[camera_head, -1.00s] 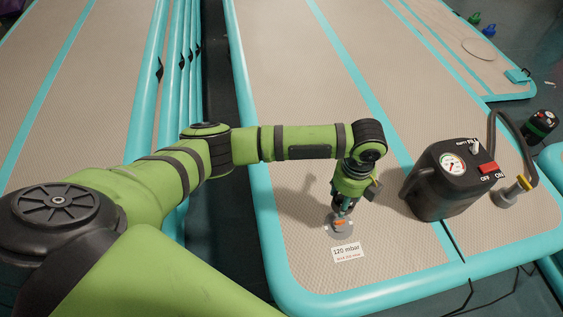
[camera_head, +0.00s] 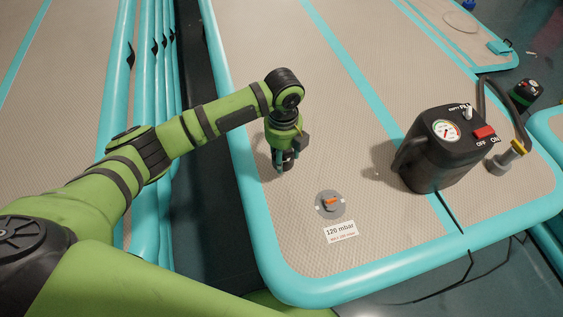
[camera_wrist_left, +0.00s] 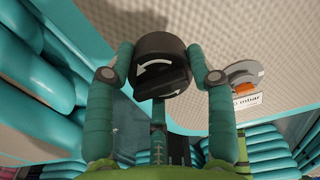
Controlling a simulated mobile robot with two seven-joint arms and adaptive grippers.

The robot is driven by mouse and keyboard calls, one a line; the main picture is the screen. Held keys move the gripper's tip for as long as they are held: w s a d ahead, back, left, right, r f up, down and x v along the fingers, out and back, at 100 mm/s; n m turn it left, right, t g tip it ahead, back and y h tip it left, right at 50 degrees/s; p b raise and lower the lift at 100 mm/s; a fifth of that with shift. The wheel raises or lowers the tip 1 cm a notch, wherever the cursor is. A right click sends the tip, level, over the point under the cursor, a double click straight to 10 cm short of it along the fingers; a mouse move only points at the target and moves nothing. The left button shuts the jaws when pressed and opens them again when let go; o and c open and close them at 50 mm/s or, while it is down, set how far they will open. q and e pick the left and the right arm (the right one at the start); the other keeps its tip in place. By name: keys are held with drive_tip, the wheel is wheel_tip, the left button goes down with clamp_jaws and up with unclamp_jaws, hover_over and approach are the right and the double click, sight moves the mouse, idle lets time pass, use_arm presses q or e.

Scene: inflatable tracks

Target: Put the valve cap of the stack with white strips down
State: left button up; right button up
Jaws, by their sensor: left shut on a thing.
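My left gripper (camera_head: 281,164) is shut on a round black valve cap with white curved arrows (camera_wrist_left: 160,48). In the left wrist view both fingertips press its sides. The gripper holds it over the beige mat (camera_head: 290,225), left of and behind the open valve. That grey round valve (camera_head: 323,209) has an orange middle and lies in the mat near its front edge; it also shows at the right of the left wrist view (camera_wrist_left: 243,70). In the head view the cap is mostly hidden by the fingers. My right gripper is out of view.
A black pump with a gauge and a red switch (camera_head: 436,155) stands on the mat at right, its hose ending in a grey and yellow fitting (camera_head: 505,158). A "120 mbar" label (camera_head: 341,232) lies before the valve.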

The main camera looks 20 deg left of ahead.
use_arm(q)
drive_tip(key=shift+a+f, duration=0.15)
drive_tip(key=shift+a, duration=0.05)
wheel_tip(320, 180, down, 3)
drive_tip(key=shift+f, duration=0.6)
drive_tip(key=o, duration=1.1)
drive_tip(key=shift+o, duration=0.2)
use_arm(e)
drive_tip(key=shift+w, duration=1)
